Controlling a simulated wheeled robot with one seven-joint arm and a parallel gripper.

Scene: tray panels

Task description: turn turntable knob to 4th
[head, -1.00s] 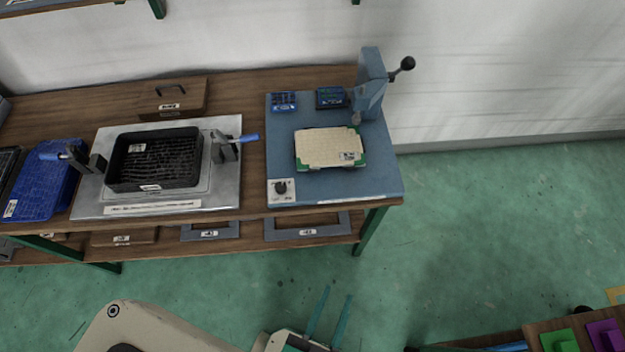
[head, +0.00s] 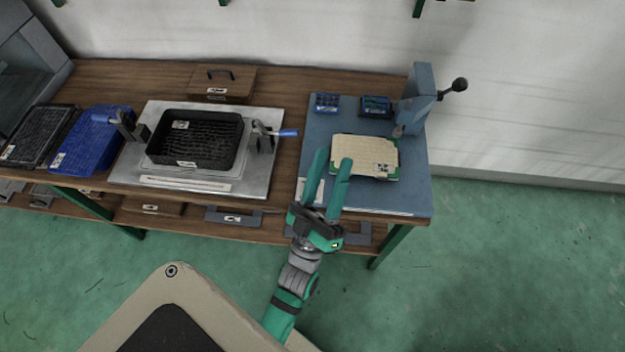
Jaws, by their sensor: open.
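The blue turntable station (head: 408,195) stands at the right end of the wooden bench. Its cream tray panel with green corners (head: 365,156) lies on top. The white knob plate (head: 308,185) is at the station's front left corner, partly covered by my gripper. The knob itself is hidden behind the gripper, so its setting cannot be read. My gripper (head: 333,158) is open and empty, its two green fingers pointing away from me over the station's front left part. I cannot tell its height above the plate.
A blue lever press (head: 421,97) with a black ball handle rises at the station's back right. Two small blue boxes (head: 327,102) sit at the back. Left are a metal plate with clamps (head: 258,180), a black tray (head: 190,165) and a blue tray (head: 88,145).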

